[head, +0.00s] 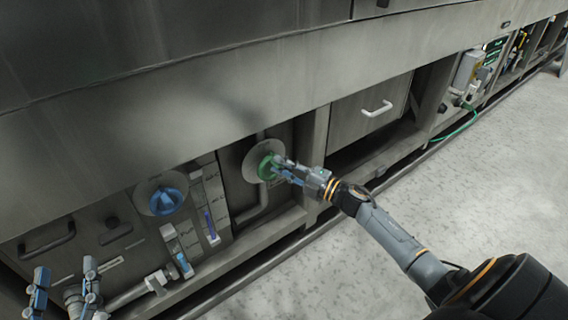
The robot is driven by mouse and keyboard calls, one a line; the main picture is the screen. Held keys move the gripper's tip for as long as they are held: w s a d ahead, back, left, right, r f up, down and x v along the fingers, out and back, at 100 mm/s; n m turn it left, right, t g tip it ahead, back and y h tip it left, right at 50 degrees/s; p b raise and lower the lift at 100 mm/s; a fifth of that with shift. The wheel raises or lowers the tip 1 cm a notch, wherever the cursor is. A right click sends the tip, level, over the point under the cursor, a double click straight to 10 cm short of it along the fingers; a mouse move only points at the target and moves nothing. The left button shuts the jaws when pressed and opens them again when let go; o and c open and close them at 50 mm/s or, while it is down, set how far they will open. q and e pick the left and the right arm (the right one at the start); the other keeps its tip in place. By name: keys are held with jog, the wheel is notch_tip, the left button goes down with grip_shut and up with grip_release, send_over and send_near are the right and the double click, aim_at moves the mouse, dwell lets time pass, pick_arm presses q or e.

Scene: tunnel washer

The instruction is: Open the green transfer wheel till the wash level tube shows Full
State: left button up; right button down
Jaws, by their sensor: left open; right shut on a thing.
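The green transfer wheel (264,165) sits on a round pale plate on the washer's lower front. My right gripper (279,170) is shut on its right side and hides part of it. Left of the wheel, a tall level tube (210,226) holds a purple-blue column in its lower part. A shorter tube (180,256) with light blue liquid stands lower left of it. The labels are too small to read, so I cannot tell which one is the wash level tube. My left gripper (64,283) is open and empty at the bottom left corner, apart from the panel parts.
A blue knob (166,201) on a round plate is left of the tubes. A pipe with a valve (157,281) runs below it. A drawer with a white handle (377,108) is right of the wheel. The grey floor (480,190) at right is clear.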

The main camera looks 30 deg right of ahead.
pick_arm(q)
jog(key=shift+w+a+f+g, duration=0.1)
jog(key=shift+f+g, duration=0.3)
jog(key=shift+f, duration=0.3)
pick_arm(e)
jog(key=shift+a+n, duration=0.25)
jog(key=shift+n, duration=0.05)
jog(key=c, duration=1.2)
grip_release()
jog(key=shift+d, duration=0.1)
jog(key=r+v, duration=0.1)
jog(key=v, duration=1.1)
jog(key=shift+f, duration=0.45)
